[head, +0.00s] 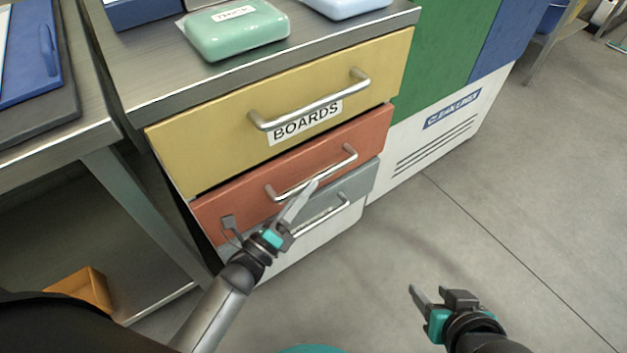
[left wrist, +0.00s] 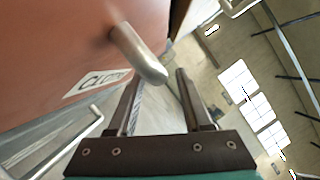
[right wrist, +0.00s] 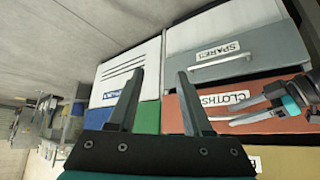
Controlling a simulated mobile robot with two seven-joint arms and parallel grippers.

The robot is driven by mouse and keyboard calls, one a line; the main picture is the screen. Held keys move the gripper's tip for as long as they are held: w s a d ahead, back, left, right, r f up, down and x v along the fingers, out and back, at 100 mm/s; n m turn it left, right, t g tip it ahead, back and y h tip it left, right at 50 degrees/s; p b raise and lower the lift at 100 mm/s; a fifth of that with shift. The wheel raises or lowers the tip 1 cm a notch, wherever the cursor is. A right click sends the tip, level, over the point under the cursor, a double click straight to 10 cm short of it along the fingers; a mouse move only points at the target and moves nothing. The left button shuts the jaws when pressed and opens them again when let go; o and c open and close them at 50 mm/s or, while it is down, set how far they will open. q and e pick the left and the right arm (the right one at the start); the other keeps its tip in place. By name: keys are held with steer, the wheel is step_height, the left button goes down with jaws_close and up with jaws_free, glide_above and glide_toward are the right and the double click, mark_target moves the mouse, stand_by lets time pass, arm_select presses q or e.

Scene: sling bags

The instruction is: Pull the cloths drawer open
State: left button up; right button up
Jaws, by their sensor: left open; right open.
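The cloths drawer (head: 235,205) is the orange-red middle front in the cabinet, with a silver bar handle (head: 325,172). My right gripper (head: 428,290) is open and empty above the floor, away from the cabinet.
The yellow BOARDS drawer (head: 200,142) is above, and the grey SPARES drawer (right wrist: 250,60) is below with its own handle. A green box (head: 238,30) sits on the cabinet top. A workbench leg (head: 135,205) stands left of the cabinet.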

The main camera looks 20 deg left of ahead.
arm_select(q)
steer(key=shift+b+x, duration=0.3)
steer(key=shift+x, duration=1.55)
arm_select(e)
steer(key=shift+w+a+t+y, duration=0.4)
steer(key=shift+w+a+t, duration=0.3)
steer(key=shift+a, duration=0.2)
arm_select(q)
jaws_close()
